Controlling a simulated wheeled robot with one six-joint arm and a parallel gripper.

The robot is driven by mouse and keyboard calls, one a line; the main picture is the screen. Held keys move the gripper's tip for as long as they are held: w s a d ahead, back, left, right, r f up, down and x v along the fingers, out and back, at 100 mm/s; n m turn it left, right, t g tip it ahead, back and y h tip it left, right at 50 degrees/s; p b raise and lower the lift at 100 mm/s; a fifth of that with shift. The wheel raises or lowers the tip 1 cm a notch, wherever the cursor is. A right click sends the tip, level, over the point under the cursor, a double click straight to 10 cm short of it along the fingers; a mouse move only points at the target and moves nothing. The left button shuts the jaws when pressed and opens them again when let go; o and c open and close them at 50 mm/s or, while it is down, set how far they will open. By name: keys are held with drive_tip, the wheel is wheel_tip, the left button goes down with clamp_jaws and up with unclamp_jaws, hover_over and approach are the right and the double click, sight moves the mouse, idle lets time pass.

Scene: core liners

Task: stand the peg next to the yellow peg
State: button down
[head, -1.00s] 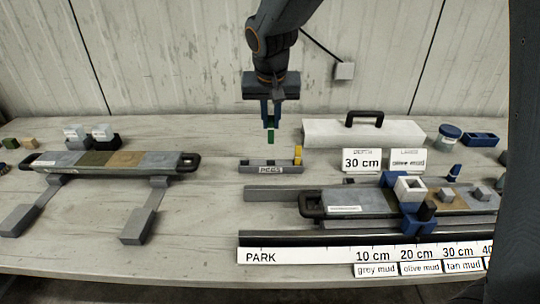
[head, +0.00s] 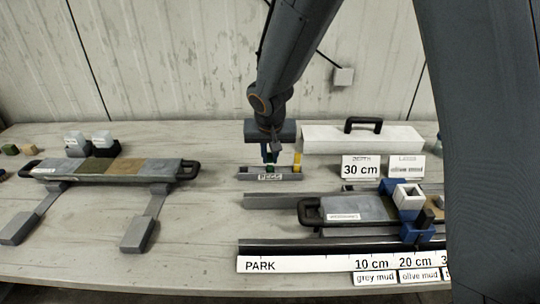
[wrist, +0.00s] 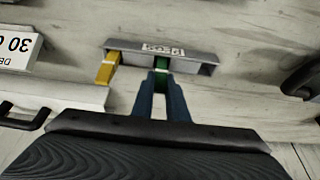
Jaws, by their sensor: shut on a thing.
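My gripper (head: 269,158) is shut on a green peg and is down at the grey peg rack labelled PEGS (head: 270,176). In the wrist view the green peg (wrist: 162,64) sits between the blue fingertips (wrist: 161,78), with its far end at the rack's trough. I cannot tell whether it touches the rack floor. The yellow peg (head: 297,161) stands upright at the right end of the rack. The yellow peg also shows in the wrist view (wrist: 106,70), with a gap between it and the green peg.
A white case with a black handle (head: 360,138) stands behind and to the right of the rack. A 30 cm sign (head: 361,168) is to the right. A rail with a core liner (head: 350,209) lies in front.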

drive_tip(key=shift+f, duration=0.15)
drive_tip(key=c, duration=1.7)
unclamp_jaws()
drive_tip(key=shift+c, duration=0.2)
drive_tip(key=shift+r, duration=0.3)
drive_tip(key=b+v, duration=0.1)
drive_tip(key=v, duration=1)
drive_tip(key=shift+s+r+b, duration=0.15)
drive_tip(key=shift+r+b, duration=0.2)
drive_tip(key=shift+b, duration=0.05)
